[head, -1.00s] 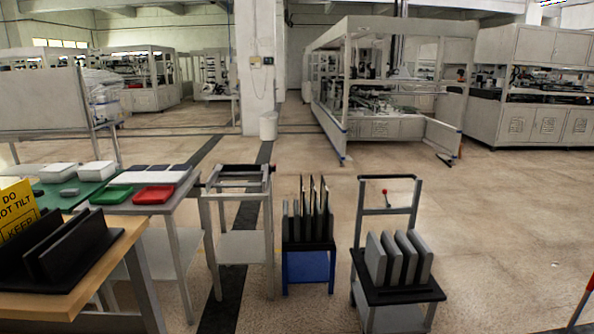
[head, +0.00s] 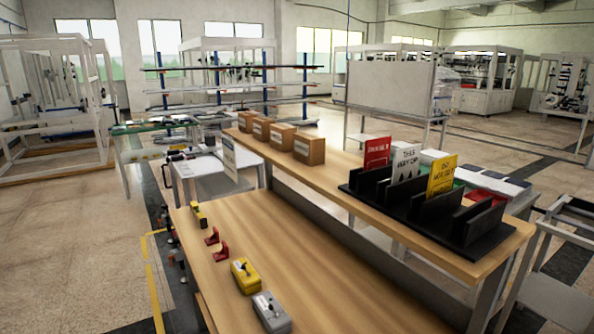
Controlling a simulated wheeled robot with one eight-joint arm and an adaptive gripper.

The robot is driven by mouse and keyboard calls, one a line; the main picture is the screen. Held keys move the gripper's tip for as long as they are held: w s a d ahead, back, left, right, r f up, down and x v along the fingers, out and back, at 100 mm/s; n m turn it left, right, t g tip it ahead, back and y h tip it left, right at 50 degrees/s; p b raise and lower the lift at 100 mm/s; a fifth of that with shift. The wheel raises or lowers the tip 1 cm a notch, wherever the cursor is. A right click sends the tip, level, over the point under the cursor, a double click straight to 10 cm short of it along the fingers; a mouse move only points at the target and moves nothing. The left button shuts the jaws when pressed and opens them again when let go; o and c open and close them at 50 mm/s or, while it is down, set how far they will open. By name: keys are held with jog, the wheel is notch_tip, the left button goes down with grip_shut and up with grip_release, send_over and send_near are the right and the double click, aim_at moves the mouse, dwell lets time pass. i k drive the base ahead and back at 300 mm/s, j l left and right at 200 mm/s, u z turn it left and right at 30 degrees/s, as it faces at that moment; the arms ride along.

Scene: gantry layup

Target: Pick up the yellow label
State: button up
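The yellow label (head: 441,175) stands upright in a black slotted rack (head: 422,214) at the right end of the raised wooden shelf. It carries dark print, partly readable as "DO NOT TILT". Its lower part is hidden by the rack's dividers. To its left in the same rack stand a white label (head: 405,162) reading "THIS WAY UP" and a red label (head: 377,152). The rack's nearest slots, right of the yellow label, look empty. My gripper is not in view.
Several brown boxes (head: 309,149) line the shelf's left part. The lower wooden bench (head: 330,285) holds a yellow box (head: 245,275), a grey box (head: 271,311) and red brackets (head: 221,250). Its right part is clear. A grey cart frame (head: 562,240) stands right of the bench.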

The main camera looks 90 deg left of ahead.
aim_at(443, 171)
jog(key=u, duration=2.5)
